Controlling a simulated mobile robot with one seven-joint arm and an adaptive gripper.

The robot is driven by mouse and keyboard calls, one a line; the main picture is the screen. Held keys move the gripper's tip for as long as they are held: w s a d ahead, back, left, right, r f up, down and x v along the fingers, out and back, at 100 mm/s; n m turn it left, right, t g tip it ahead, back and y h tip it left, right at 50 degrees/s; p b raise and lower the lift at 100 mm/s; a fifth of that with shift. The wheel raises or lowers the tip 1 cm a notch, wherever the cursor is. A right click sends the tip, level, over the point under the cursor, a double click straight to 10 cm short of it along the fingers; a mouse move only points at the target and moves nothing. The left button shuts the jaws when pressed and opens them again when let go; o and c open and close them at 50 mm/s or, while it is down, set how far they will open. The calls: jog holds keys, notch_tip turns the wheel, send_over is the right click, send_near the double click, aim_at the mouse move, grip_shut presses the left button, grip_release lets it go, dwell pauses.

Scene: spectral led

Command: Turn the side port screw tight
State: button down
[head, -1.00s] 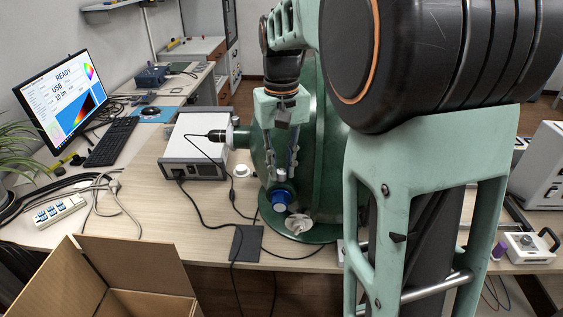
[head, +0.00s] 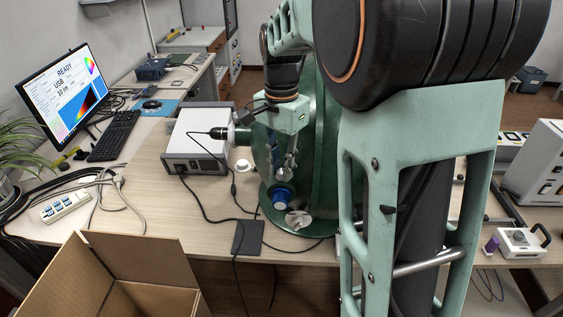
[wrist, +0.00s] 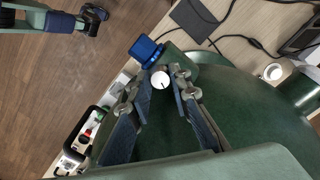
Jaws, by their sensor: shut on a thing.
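A round white screw head (wrist: 160,79) with a small dark mark shows between my fingertips in the wrist view, on the side of the large green sphere (wrist: 230,110). I take it as the side port screw. My gripper (wrist: 164,73) is shut on it, one finger on either side. In the head view my gripper (head: 281,171) points down in front of the green sphere (head: 318,140), and the screw head is hidden. A blue cap (wrist: 145,50) sits just beyond the fingertips; it also shows below the gripper in the head view (head: 283,197).
A pale fitting (head: 298,219) lies at the sphere's foot. A white cap (head: 243,166) and a grey instrument box (head: 194,160) stand to the left, with loose black cables on the table. An open cardboard box (head: 135,268) is at front left. The monitor reads READY.

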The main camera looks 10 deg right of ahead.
aim_at(281, 171)
jog(key=m+p, duration=0.1)
jog(key=m, duration=0.4)
jog(key=shift+m, duration=0.3)
dwell(0.4)
jog(key=c, duration=2)
grip_release()
jog(key=shift+c, duration=0.2)
notch_tip(281, 171, up, 12)
